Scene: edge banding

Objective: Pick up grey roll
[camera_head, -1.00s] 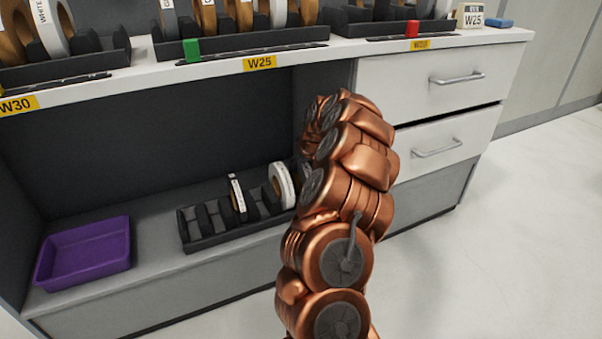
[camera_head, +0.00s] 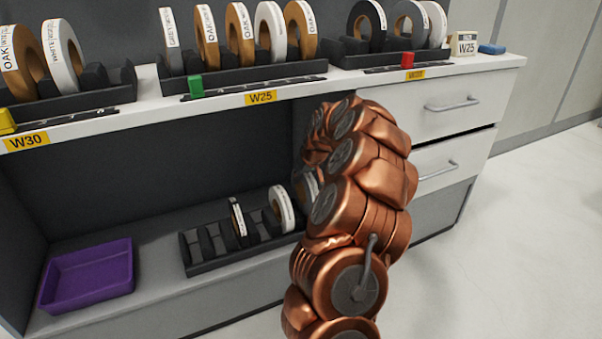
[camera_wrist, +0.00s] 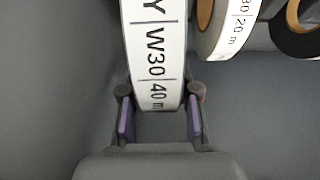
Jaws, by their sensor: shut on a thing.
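In the wrist view, a roll (camera_wrist: 155,50) with a white label reading "Y | W30 | 40 m" stands between the two purple-padded fingers of my gripper (camera_wrist: 160,115). My gripper is shut on its lower edge. The label covers the side facing the camera, so little of the roll's own colour shows. In the head view my copper arm hides the gripper. A grey roll (camera_head: 310,185) shows partly behind the arm, at the right end of the lower shelf; I cannot tell whether it is the held one.
On the lower shelf, a dark rack (camera_head: 215,262) holds a thin dark roll (camera_head: 238,218) and a white roll (camera_head: 281,209). A purple tray (camera_head: 88,275) lies left. The worktop (camera_head: 345,88) above carries more racked rolls. Drawers (camera_head: 430,110) stand right. The wrist view shows two neighbouring rolls at upper right.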

